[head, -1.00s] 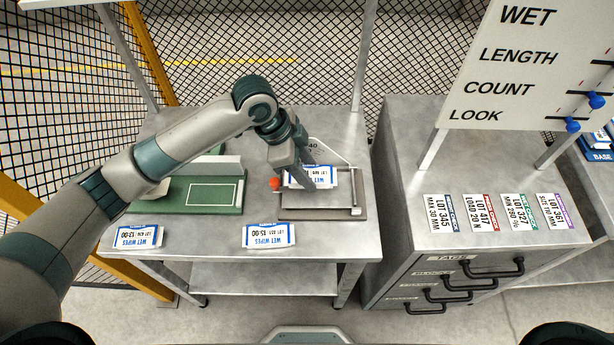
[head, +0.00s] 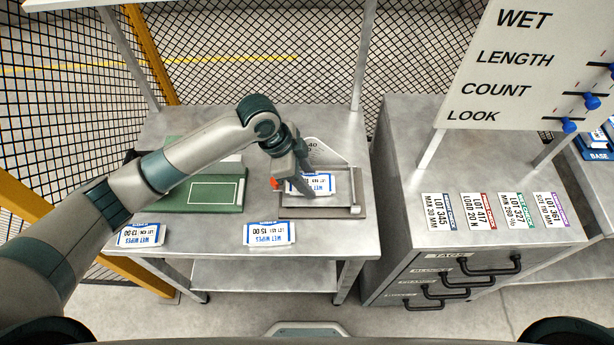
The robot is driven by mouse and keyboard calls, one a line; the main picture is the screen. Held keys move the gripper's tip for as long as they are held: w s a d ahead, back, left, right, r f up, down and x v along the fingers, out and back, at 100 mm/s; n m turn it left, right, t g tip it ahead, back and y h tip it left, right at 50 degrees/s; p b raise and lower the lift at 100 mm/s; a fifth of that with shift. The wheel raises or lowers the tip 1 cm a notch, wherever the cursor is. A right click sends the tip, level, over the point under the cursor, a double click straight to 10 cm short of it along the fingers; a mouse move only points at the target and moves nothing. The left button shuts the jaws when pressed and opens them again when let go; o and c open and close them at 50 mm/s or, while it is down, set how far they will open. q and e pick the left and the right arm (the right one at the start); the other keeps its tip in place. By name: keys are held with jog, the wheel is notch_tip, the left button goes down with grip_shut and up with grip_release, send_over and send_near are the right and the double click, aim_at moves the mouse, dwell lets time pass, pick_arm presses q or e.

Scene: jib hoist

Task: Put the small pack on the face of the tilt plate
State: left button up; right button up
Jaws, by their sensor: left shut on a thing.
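The small white-and-blue pack (head: 322,182) lies over the tilt plate (head: 337,201), its printed label facing up. My left gripper (head: 304,191) is shut on this pack near its left part, and the fingers cover some of the label. The tilt plate is a grey plate on a low base, with a pale angle scale (head: 325,153) behind it and an orange-red knob (head: 275,184) at its left. I cannot tell whether the pack touches the plate face. My right gripper is not in view.
Two wet wipes packs, one at left (head: 141,234) and one at middle (head: 269,233), lie along the table's front edge. A green fixture (head: 215,192) stands left of the plate. A drawer cabinet (head: 440,255) with tags on top stands to the right.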

pick_arm(q)
jog(key=shift+f, duration=0.1)
jog(key=o, duration=0.9)
jog(key=shift+o, duration=0.8)
jog(key=b+v, duration=0.2)
jog(key=v, duration=1)
